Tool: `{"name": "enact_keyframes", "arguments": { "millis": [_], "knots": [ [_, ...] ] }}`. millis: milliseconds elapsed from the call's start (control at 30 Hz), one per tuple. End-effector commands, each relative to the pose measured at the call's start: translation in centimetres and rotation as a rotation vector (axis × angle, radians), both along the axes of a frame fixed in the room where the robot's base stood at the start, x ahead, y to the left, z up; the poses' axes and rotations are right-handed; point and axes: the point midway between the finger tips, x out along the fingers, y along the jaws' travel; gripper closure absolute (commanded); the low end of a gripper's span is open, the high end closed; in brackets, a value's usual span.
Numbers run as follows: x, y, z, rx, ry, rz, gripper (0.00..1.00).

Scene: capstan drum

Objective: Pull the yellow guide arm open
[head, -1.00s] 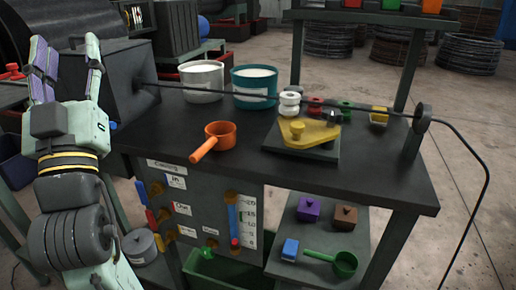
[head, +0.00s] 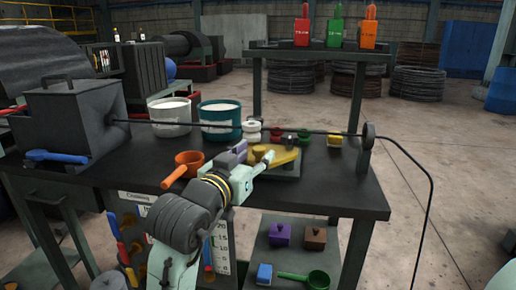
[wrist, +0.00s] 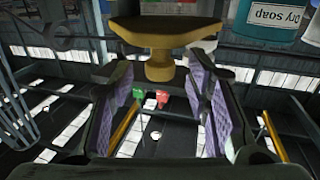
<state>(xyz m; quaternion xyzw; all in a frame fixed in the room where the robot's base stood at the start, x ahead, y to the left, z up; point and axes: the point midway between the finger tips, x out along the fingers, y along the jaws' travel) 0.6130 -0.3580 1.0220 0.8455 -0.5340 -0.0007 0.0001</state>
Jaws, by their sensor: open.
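The yellow guide arm (head: 284,156) lies flat on its dark base plate (head: 285,172) on the bench, below the rod. In the wrist view, which is upside down, the guide arm (wrist: 165,35) shows as a yellow plate with a round knob (wrist: 160,69). My gripper (head: 252,158) is just at the left end of the guide arm. In the wrist view, its purple-padded fingers (wrist: 166,82) are open, with the knob between or just beyond their tips. Contact cannot be told.
A black rod (head: 300,131) runs across the bench above the guide arm. A white spool (head: 252,132), red and green blocks and a yellow block (head: 335,140) sit behind. An orange scoop (head: 187,164) is left of my gripper. A teal bucket (head: 221,121) and white bucket (head: 170,116) stand behind.

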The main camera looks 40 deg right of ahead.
Motion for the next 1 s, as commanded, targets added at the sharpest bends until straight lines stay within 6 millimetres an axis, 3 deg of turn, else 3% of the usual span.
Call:
{"name": "enact_keyframes", "arguments": {
  "millis": [200, 567, 1000],
  "knots": [
    [1.0, -2.2, 0.1, 0.0, -0.001, -0.001, 0.56],
    [1.3, -2.6, 0.0, 0.0, -0.001, 0.001, 0.56],
    [1.3, -2.6, 0.0, 0.0, -0.001, 0.001, 0.86]
  ]
}}
